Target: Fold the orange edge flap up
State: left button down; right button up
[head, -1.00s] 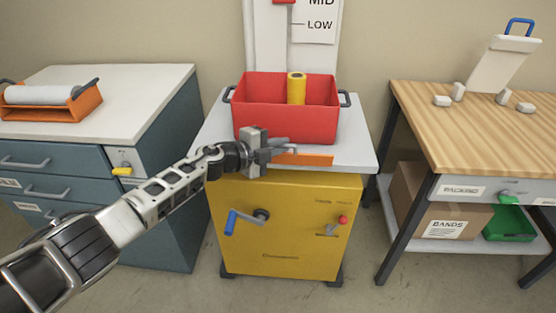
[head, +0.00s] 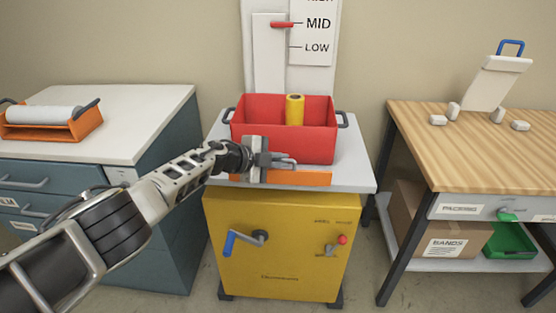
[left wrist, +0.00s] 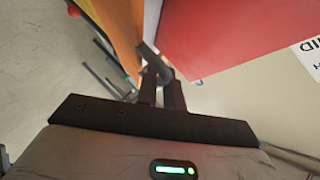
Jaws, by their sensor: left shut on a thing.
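The orange edge flap (head: 305,178) is a flat strip along the front of the grey top of the yellow cabinet. Its left part is partly hidden by my gripper. My left gripper (head: 287,161) reaches in from the left, with its fingers at the flap, and is shut on it. In the left wrist view the orange flap (left wrist: 125,35) shows just beyond the fingertips (left wrist: 158,75). The exact contact is hard to make out. My right gripper is not in view.
A red bin (head: 275,142) holding a yellow roll (head: 294,110) stands right behind the flap. The yellow cabinet (head: 290,225) has a blue crank (head: 235,240) and a red-knobbed lever. A blue-grey drawer unit stands left, a wooden table (head: 470,145) right.

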pick_arm(q)
jog(key=shift+w+r, duration=0.1)
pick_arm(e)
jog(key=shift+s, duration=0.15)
pick_arm(q)
jog(key=c, duration=1.9)
grip_release()
jog(key=o, duration=0.4)
jog(key=shift+w, duration=0.1)
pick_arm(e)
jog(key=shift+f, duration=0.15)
